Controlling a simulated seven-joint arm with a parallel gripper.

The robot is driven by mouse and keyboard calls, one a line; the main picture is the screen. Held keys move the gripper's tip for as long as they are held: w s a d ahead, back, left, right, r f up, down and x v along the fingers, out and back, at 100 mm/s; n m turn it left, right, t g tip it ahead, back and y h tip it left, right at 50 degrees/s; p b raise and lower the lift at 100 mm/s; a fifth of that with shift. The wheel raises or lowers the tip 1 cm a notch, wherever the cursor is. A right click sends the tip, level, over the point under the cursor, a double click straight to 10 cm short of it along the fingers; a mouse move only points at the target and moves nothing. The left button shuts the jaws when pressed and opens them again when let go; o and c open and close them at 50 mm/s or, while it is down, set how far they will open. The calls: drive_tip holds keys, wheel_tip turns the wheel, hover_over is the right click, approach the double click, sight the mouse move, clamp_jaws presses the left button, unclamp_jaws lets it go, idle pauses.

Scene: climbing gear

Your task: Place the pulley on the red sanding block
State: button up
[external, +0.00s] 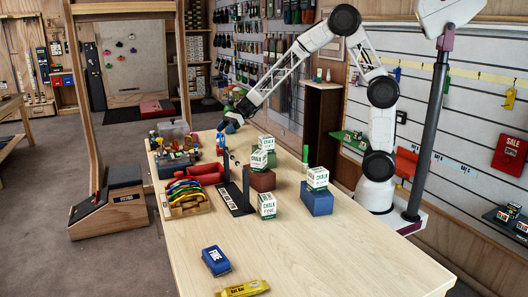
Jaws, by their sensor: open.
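A brownish-red block (262,181) stands on the table, with a white and green chalk box on top of it. It is the only block of a red shade that I can make out, so it may be the red sanding block. I cannot pick out the pulley with certainty; small gear at the table's far left is too small to tell apart. My gripper (230,124) is open, above the far left end of the table, up and left of the red block. Its fingertips are small and dark here, and I see nothing clearly held.
A blue block (317,200) with a chalk box on it stands right of the red block. Another chalk box (267,206) and a black-based stand (236,198) are near. A carabiner rack (186,197) lies left. A blue packet (216,261) and yellow tube (242,289) lie in front.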

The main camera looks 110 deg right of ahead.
drive_tip(key=v, duration=0.9)
idle(0.6)
drive_tip(key=s+a+r+n+g, duration=0.1)
drive_tip(key=a+n, duration=0.3)
drive_tip(key=a, duration=0.5)
drive_tip(key=s+a+r+n+g, duration=0.2)
drive_tip(key=a+n, duration=0.3)
drive_tip(key=a, duration=0.5)
drive_tip(key=s+a+r+n+g+y, duration=0.1)
drive_tip(key=a+n, duration=0.4)
drive_tip(key=a, duration=0.5)
drive_tip(key=shift+s+a+r+g, duration=0.1)
drive_tip(key=shift+s+r+g, duration=0.2)
drive_tip(key=shift+g, duration=0.35)
drive_tip(key=shift+s+a+r+g, duration=0.1)
drive_tip(key=shift+s+r+g, duration=0.15)
drive_tip(key=shift+g, duration=0.4)
drive_tip(key=s+a+n+g+h, duration=0.2)
drive_tip(key=s+a+n+h, duration=0.3)
drive_tip(key=s+a+n, duration=1)
drive_tip(key=s+n, duration=0.2)
drive_tip(key=s, duration=0.2)
drive_tip(key=shift+s+a+r+h, duration=0.2)
drive_tip(key=shift+s+a+h, duration=0.1)
drive_tip(key=shift+a+h, duration=0.1)
